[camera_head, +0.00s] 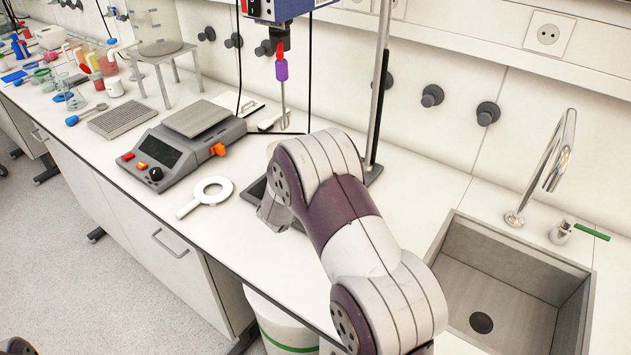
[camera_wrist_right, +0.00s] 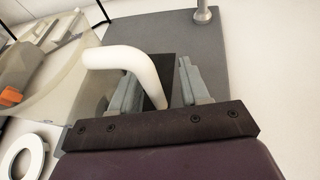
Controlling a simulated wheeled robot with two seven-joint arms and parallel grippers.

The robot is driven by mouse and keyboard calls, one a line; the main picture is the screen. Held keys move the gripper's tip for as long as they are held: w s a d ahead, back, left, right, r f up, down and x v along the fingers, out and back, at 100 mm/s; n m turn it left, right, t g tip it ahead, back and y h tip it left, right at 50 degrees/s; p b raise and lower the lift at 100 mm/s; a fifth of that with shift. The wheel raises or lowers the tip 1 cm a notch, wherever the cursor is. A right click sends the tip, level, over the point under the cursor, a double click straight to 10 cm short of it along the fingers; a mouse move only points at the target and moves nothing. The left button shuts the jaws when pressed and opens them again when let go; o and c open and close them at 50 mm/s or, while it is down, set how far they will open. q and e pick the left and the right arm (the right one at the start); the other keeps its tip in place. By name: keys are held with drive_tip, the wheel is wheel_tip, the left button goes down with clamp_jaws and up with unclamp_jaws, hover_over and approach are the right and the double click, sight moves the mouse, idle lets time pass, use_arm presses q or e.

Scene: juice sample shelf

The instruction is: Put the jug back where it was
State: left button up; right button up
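The jug (camera_wrist_right: 80,65) is translucent with a thick white handle (camera_wrist_right: 125,57); it fills the upper left of the right wrist view. Its contents cannot be made out. My right gripper (camera_wrist_right: 158,80) has its two grey fingers apart, with the handle running down between them. A dark gap shows between handle and right finger, so it does not look clamped. In the head view my right arm hides the gripper and most or all of the jug. The stirrer (camera_head: 282,72) hangs from a rod above this spot. My left gripper is not in view.
The grey stand base (camera_wrist_right: 215,50) lies beside the jug. A hotplate-like device (camera_head: 185,140) and a white ring-shaped tool (camera_head: 208,192) lie to the left. A large translucent vessel (camera_head: 155,28) sits on a metal stand farther left. A sink (camera_head: 510,285) is at right.

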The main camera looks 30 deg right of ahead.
drive_tip(key=shift+r, duration=0.1)
